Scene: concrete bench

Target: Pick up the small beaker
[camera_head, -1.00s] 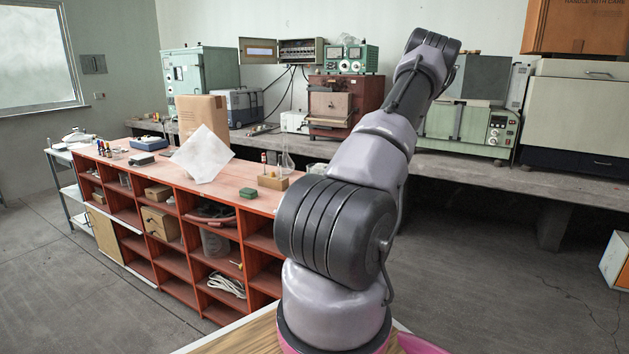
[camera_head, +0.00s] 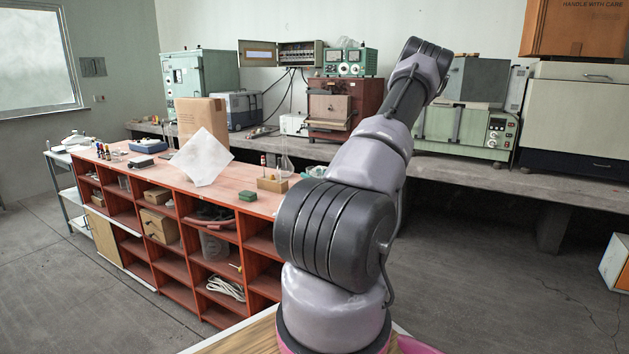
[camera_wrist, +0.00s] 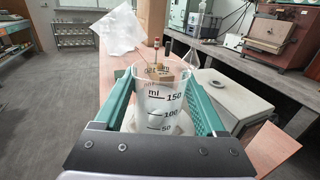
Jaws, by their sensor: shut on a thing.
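The small beaker (camera_wrist: 163,108) is clear, with dark volume marks reading 50, 100 and 150 ml, and shows in the middle of the wrist view. My gripper (camera_wrist: 158,76) has its green fingers on both sides of the beaker and is shut on it. The beaker looks upright. A pale round surface shows under and around its base; I cannot tell whether the beaker touches it.
The wrist view shows a grey-white box (camera_wrist: 240,98) close on the right. Beyond the beaker stand a wooden block with tubes (camera_wrist: 268,62), a clear flask (camera_wrist: 196,48) and a white tilted sheet (camera_wrist: 118,32). The red bench (camera_head: 228,193) holds several small items; a small green block (camera_head: 248,196) lies near its edge.

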